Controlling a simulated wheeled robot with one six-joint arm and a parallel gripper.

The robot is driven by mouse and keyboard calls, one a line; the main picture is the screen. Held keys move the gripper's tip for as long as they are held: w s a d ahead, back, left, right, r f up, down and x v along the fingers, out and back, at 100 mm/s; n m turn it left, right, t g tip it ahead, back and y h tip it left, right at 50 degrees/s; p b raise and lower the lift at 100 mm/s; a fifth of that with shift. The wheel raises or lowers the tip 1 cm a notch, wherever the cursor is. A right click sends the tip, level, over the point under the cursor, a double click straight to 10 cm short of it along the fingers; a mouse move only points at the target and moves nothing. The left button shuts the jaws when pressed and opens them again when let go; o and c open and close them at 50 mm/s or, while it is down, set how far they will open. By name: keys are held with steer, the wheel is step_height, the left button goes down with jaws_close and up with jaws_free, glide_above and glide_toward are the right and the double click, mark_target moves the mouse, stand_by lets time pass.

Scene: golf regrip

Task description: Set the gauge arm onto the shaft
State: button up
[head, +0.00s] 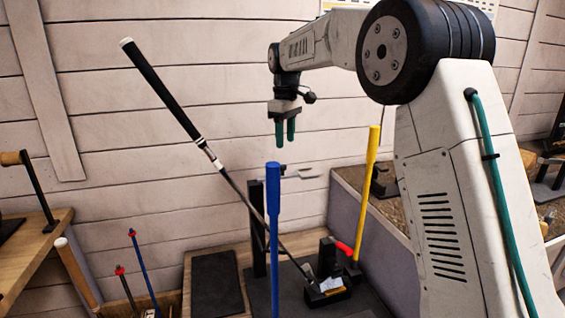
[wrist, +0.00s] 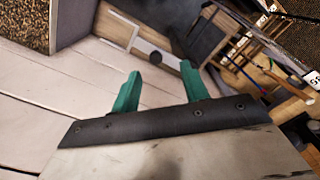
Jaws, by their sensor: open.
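A golf club leans up to the left in the head view, with a black grip (head: 165,92) and a thin shaft (head: 236,187). Its lower end is at a dark clamp block (head: 325,292) on the bench. A black upright post (head: 258,235) stands near the shaft. A grey flat bar, which looks like the gauge arm (head: 303,173), shows at the post's top height, to the right of the shaft; the blue stick partly hides how it joins. My gripper (head: 285,132) is open and empty above the bar, teal fingers down. The wrist view also shows my gripper (wrist: 160,88) with its fingers apart.
A blue stick (head: 273,225) and a yellow stick (head: 367,185) stand upright around the bench. A red lever (head: 344,248) sits by the clamp. A wooden table (head: 40,250) and several thin rods are at left. A plank wall stands behind.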

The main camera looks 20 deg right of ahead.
steer(key=shift+w+a+f, duration=0.1)
steer(key=shift+w+f, duration=0.6)
steer(key=shift+w, duration=0.3)
step_height(320, 180, down, 8)
steer(key=shift+r, duration=0.2)
jaws_close()
